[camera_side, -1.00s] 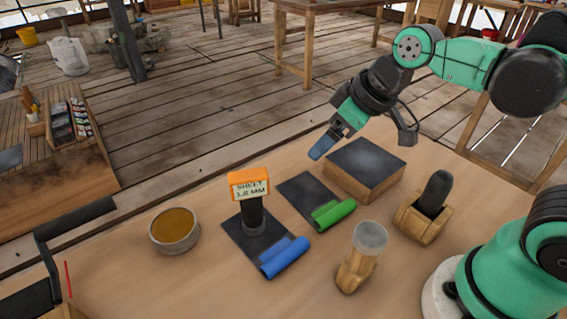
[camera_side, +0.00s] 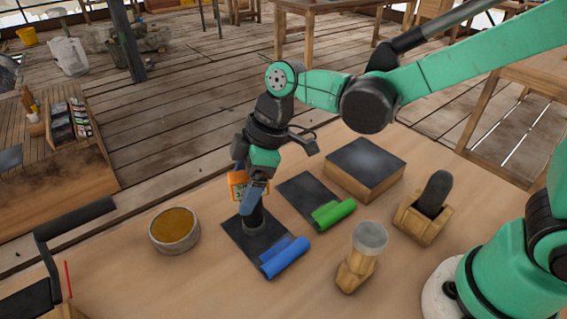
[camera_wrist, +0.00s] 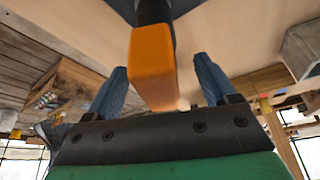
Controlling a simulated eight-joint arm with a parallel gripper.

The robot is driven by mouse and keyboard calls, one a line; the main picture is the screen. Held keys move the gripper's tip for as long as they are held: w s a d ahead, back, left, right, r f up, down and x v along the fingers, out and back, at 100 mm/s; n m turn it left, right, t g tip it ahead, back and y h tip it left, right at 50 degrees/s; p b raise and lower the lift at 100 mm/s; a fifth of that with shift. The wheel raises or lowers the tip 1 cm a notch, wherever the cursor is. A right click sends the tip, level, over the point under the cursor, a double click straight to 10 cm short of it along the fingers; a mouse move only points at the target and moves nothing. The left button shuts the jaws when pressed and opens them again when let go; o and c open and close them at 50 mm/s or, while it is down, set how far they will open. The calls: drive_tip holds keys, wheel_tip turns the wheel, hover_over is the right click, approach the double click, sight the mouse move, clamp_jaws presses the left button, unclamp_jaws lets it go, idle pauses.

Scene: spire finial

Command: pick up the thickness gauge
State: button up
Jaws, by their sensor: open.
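The thickness gauge has an orange head (camera_side: 235,186) on a black post (camera_side: 257,219). It stands upright on a dark mat (camera_side: 242,240) with a blue roll along its front edge. In the side view my gripper (camera_side: 254,197) is at the head, and a blue finger hides much of its label. In the wrist view the orange head (camera_wrist: 152,60) lies between the two blue fingers of my gripper (camera_wrist: 162,66), which are open. A gap shows beside the head on the right.
A round tin (camera_side: 174,230) stands left of the gauge. To the right are a second dark mat with a green roll (camera_side: 333,212), a dark-topped wooden block (camera_side: 363,170), a clear-topped wooden piece (camera_side: 356,268) and a black handle in a wooden holder (camera_side: 424,214).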

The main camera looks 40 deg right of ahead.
drive_tip(key=shift+a+f, duration=0.1)
drive_tip(key=shift+f, duration=0.05)
clamp_jaws()
idle(0.4)
